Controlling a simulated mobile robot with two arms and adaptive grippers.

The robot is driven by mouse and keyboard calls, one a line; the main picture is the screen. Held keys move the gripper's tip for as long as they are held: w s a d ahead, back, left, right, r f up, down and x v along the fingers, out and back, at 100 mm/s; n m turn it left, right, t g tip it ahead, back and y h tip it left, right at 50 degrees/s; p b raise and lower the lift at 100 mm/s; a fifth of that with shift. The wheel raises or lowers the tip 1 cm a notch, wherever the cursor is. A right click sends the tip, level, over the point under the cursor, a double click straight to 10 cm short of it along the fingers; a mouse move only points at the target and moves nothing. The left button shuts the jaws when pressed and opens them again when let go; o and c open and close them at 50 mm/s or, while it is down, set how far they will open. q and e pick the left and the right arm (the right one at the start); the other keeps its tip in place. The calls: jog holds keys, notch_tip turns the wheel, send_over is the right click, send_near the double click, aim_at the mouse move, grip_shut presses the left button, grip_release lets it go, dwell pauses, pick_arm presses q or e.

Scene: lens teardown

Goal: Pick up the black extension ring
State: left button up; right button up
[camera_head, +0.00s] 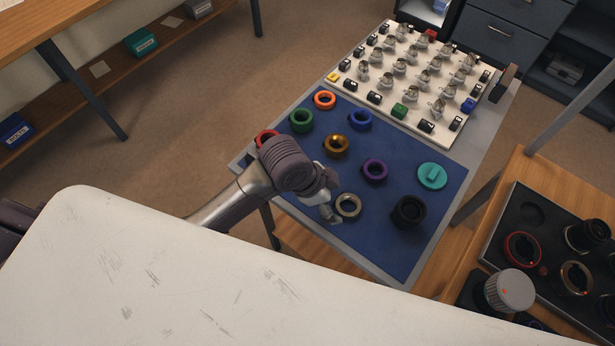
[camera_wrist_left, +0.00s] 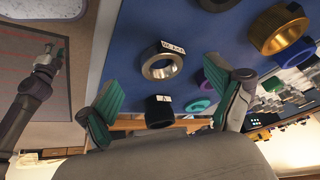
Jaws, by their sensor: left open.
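The black extension ring (camera_head: 408,212) lies at the near right of the blue mat. It also shows in the left wrist view (camera_wrist_left: 159,118) with a small white label, between my spread fingers in the picture and beyond them. My left gripper (camera_head: 328,204) is open and empty. It is over the mat beside a silver ring (camera_head: 348,206), to the left of the black ring. In the left wrist view, the gripper (camera_wrist_left: 165,78) has the silver ring (camera_wrist_left: 162,66) just ahead. What seems to be my right gripper (camera_wrist_left: 48,62) is small at that view's left edge; its jaws are unclear.
Purple (camera_head: 375,170), brown-gold (camera_head: 337,146), blue (camera_head: 361,120), green (camera_head: 301,120), orange (camera_head: 325,99) and partly hidden red rings (camera_head: 266,137) share the blue mat (camera_head: 395,252). A teal part (camera_head: 432,175) lies beyond the black ring. A white board (camera_head: 388,130) of small parts stands behind.

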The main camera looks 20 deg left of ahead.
pick_arm(q)
jog(key=w+r+m, duration=0.2)
jog(key=m, duration=0.1)
jog(key=r+m+g, duration=0.1)
jog(key=m, duration=0.1)
jog(key=shift+w+d+r+y, duration=0.2)
jog(key=shift+w+d+y, duration=0.1)
jog(key=shift+w+d, duration=0.1)
jog(key=w+a+r+m+g+y, duration=0.2)
jog(key=w+a+r+m+y, duration=0.25)
jog(key=a+m, duration=0.35)
jog(key=shift+n+h, duration=0.3)
jog(key=shift+h, duration=0.05)
jog(key=f, duration=0.4)
jog(key=s+f, duration=0.1)
jog(key=f, duration=0.2)
jog(key=shift+a, duration=0.2)
notch_tip(320, 180, down, 5)
jog(key=shift+w+r+p, duration=0.1)
jog(key=shift+p, duration=0.6)
jog(key=shift+f, duration=0.3)
jog(key=c, duration=1.3)
pick_arm(e)
jog(key=shift+d+r, duration=0.3)
jog(key=shift+r, duration=0.35)
